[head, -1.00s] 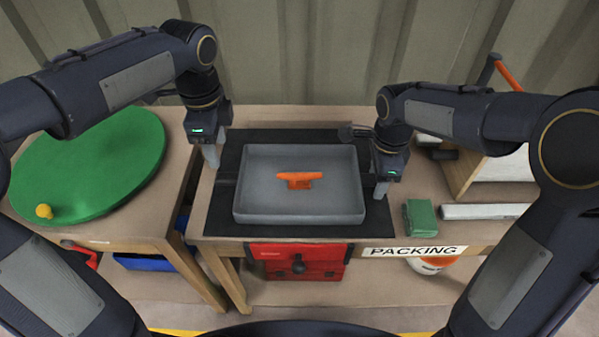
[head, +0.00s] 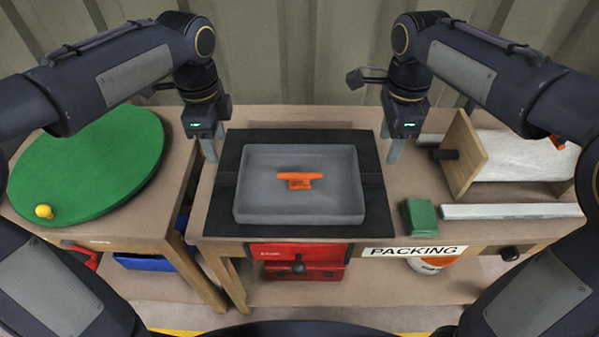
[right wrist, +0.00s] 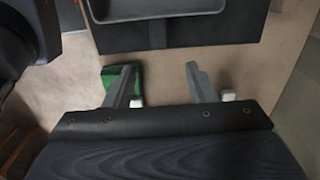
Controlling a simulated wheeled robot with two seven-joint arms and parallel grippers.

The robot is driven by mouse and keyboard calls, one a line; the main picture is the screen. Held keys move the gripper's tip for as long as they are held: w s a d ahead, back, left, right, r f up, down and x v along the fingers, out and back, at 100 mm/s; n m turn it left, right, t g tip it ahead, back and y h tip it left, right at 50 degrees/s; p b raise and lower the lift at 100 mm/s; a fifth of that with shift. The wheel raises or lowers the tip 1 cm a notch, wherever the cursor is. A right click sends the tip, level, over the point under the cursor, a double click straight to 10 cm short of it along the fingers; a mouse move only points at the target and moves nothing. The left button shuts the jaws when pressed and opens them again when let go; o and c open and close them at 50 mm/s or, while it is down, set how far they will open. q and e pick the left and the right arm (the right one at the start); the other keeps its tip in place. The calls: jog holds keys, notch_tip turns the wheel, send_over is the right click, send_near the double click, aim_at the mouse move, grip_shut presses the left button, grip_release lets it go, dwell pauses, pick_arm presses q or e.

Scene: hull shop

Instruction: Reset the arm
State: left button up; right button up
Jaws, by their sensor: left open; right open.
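My left gripper (head: 211,148) is open and empty, pointing down above the bench just left of the grey tray's back corner. My right gripper (head: 391,147) is open and empty, pointing down above the bench just right of the tray's back corner. Its two fingers (right wrist: 160,85) stand apart in the right wrist view, with nothing between them. The grey tray (head: 300,216) sits on a black mat (head: 222,200), and an orange cleat-shaped part (head: 299,180) lies in it, apart from both grippers. The right wrist view shows the tray's edge (right wrist: 150,12) at the top.
A green disc (head: 100,160) with a yellow knob (head: 44,211) is on the left table. A green block (head: 420,217), a pale bar (head: 510,211) and a wooden-ended roll holder (head: 462,155) are at right. A red drawer unit (head: 320,254) hangs below the bench.

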dwell(0.4)
pick_arm(q)
jog(key=s+a+f+n+t+h, duration=0.2)
jog(key=s+f+n+t, duration=0.1)
jog(key=s+n, duration=0.75)
jog(key=s+a+f+n+t+h, duration=0.2)
jog(key=s+n+t, duration=0.1)
jog(key=s+n, duration=0.7)
pick_arm(e)
jog(key=s+d+f+n+t+y, duration=0.2)
jog(key=s+f+n+t, duration=0.1)
jog(key=s+n, duration=0.65)
jog(key=s+d+f+n+t+y, duration=0.25)
jog(key=s+n, duration=0.45)
jog(key=s, duration=0.5)
pick_arm(q)
notch_tip(320, 180, up, 19)
jog(key=p, duration=1.8)
jog(key=shift+s+d+f+m+p, duration=0.2)
jog(key=shift+s+m+p, duration=0.1)
jog(key=shift+s+m, duration=0.15)
pick_arm(e)
notch_tip(320, 180, up, 19)
jog(key=shift+a+f+h, duration=0.15)
jog(key=shift+a+h, duration=0.2)
jog(key=shift+a, duration=0.05)
jog(key=shift+w, duration=0.1)
